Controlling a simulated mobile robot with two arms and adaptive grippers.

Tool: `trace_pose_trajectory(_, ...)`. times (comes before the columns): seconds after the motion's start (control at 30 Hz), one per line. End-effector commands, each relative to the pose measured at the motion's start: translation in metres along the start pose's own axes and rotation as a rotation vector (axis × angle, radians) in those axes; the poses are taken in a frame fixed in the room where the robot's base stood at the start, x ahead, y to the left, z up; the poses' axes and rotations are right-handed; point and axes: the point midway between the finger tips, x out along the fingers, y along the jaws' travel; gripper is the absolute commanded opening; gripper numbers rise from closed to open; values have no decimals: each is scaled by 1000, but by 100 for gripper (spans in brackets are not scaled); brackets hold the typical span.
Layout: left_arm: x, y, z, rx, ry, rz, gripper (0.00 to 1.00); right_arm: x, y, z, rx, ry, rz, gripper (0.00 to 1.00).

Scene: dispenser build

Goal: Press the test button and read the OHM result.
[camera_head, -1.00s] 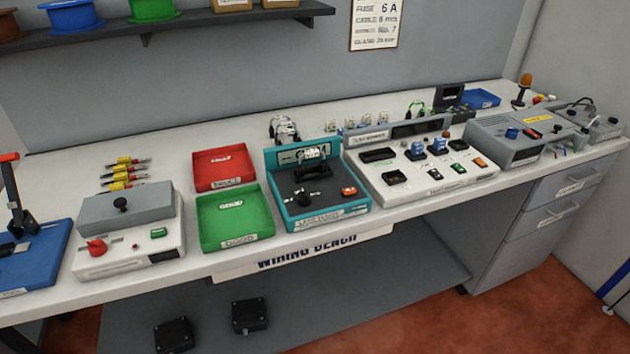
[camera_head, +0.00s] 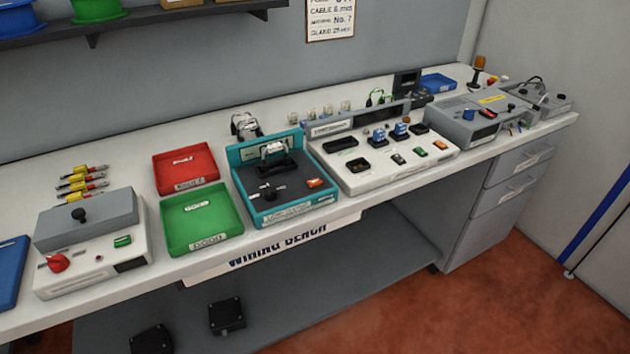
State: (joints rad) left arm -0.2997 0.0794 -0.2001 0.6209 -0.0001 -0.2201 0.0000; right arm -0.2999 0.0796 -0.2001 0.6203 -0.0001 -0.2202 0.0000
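Several devices with buttons stand on the white bench (camera_head: 215,262), and I cannot tell from the small labels which button is the test button. A teal fixture (camera_head: 290,208) has an orange button (camera_head: 314,183). A grey-topped box (camera_head: 95,262) has a red knob (camera_head: 56,263) and a green button (camera_head: 122,241). No OHM reading is legible. Neither of my grippers is in view.
A red tray (camera_head: 165,186) and a green tray (camera_head: 235,228) lie between the devices. A grey unit (camera_head: 470,133) and an amber beacon (camera_head: 480,63) stand at the right. A shelf (camera_head: 130,20) hangs at the upper left. Red floor in front is free at right.

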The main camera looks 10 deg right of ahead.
Motion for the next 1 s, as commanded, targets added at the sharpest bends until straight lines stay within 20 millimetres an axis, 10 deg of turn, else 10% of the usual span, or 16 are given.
trace_pose_trajectory(0.27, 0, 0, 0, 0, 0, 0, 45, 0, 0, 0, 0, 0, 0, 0)
trace_pose_trajectory(1.0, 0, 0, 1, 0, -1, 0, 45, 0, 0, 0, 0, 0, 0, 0)
